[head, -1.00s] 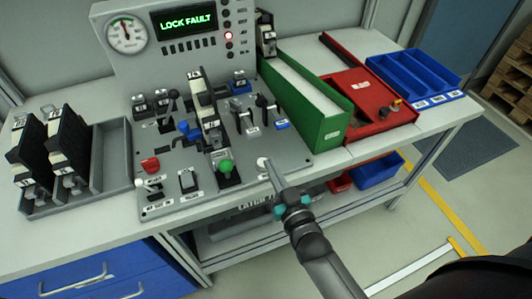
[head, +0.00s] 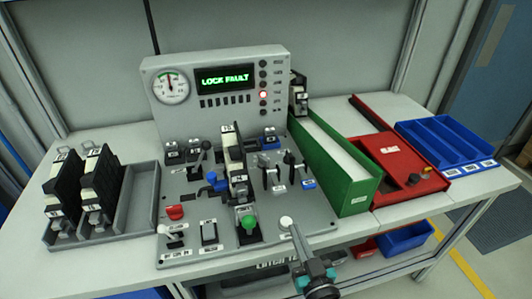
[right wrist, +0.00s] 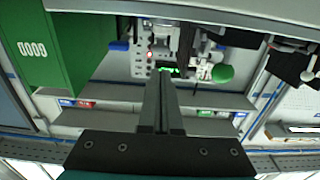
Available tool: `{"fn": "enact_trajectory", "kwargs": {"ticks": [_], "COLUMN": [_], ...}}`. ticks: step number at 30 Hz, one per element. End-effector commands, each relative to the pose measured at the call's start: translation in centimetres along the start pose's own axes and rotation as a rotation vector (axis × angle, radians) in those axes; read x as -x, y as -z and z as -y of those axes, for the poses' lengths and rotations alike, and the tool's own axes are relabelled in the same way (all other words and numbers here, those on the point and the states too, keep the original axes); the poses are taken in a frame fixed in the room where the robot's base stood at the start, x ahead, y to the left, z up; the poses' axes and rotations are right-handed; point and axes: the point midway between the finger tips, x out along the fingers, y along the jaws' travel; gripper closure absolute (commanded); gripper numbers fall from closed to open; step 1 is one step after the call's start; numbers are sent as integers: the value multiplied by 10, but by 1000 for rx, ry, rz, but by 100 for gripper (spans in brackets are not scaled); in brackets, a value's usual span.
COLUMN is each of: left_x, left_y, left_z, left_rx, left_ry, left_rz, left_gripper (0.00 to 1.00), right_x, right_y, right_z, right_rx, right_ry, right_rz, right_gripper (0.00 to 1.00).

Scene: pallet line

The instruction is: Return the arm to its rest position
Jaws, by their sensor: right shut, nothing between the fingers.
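My right gripper (head: 294,230) comes in from the bottom of the head view. Its slim fingers are shut and empty, with the tips at the front right edge of the grey control panel (head: 200,257), beside a white round button (head: 287,222). I cannot tell whether they touch it. In the right wrist view the shut fingers (right wrist: 162,95) point toward the panel, with the green knob (right wrist: 222,74) to their right. My left gripper is not in view.
A green bin (head: 357,197), a red tray (head: 390,157) and a blue tray (head: 450,148) stand right of the panel. A grey rack (head: 143,195) with black-and-white units is at left. The display (head: 226,77) reads LOCK FAULT. Free floor shows at lower right.

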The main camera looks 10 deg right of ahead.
Motion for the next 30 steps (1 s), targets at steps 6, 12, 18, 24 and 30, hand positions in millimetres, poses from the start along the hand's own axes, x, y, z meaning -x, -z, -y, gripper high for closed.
{"fn": "enact_trajectory", "kwargs": {"ticks": [6, 12, 18, 24, 30], "left_x": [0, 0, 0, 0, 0], "left_y": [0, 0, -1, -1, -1], "left_z": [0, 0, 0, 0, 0], "left_rx": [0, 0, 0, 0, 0], "left_ry": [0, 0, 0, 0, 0], "left_rz": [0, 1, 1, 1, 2], "left_gripper": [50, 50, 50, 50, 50], "right_x": [0, 5, 26, 60, 105], "right_y": [-2, -13, -24, -28, -25], "right_z": [2, 8, 14, 15, 12], "right_rx": [2, 13, 30, 54, 77], "right_ry": [11, 50, 84, 103, 107], "right_rz": [43, 237, 473, 710, 937], "right_gripper": [100, 100, 100, 100, 100]}}
